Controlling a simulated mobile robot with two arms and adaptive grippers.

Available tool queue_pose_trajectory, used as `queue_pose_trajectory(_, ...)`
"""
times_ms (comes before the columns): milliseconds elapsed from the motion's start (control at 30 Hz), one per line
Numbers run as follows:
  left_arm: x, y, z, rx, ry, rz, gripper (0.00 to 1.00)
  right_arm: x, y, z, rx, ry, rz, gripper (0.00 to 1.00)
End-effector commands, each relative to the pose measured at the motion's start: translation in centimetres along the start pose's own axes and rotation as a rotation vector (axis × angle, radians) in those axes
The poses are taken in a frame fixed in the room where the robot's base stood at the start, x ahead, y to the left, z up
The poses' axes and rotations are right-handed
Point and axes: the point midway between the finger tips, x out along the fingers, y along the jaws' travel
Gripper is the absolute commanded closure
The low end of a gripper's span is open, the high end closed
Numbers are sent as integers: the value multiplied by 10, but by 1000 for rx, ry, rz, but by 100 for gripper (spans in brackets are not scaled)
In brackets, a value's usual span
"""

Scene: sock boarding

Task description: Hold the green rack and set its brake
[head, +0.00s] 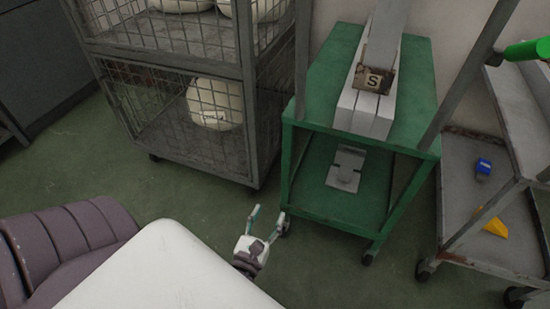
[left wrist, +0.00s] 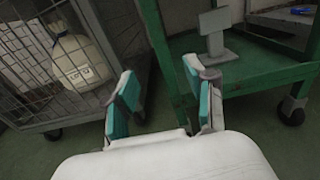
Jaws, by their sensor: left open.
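The green rack (head: 415,75) stands right of centre in the head view, with a flat top, an open lower shelf and casters. Its front-left caster (head: 285,227) is right beside my left gripper (head: 269,213), which is open and empty, low near the floor. In the left wrist view the open jaws (left wrist: 159,82) face the rack (left wrist: 245,76), whose right caster (left wrist: 292,110) shows. The right jaw finger covers part of the rack's lower left corner. I cannot make out a brake lever. My right gripper is not in view.
A wire cage cart (head: 200,160) with pale bags (head: 214,104) stands left of the rack. Long white boards and an "S" sign (head: 373,79) are on the rack's top; a grey stand (head: 345,168) is on its shelf. A grey shelf cart (head: 470,165) is close on the right.

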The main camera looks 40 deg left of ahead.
Motion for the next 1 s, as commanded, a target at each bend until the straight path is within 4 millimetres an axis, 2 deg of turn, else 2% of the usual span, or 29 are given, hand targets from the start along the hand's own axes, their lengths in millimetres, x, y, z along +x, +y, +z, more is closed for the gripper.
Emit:
queue_pose_trajectory(400, 78, 0, 2, -8, -3, 2, 45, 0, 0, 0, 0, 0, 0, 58)
queue_pose_trajectory(600, 111, 0, 1, -6, -1, 1, 45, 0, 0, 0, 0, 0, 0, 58)
queue_pose_trajectory(800, 128, -1, 1, -8, 0, 0, 45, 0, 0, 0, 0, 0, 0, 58)
queue_pose_trajectory(1000, 131, -1, 0, -8, 1, 0, 45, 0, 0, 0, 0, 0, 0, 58)
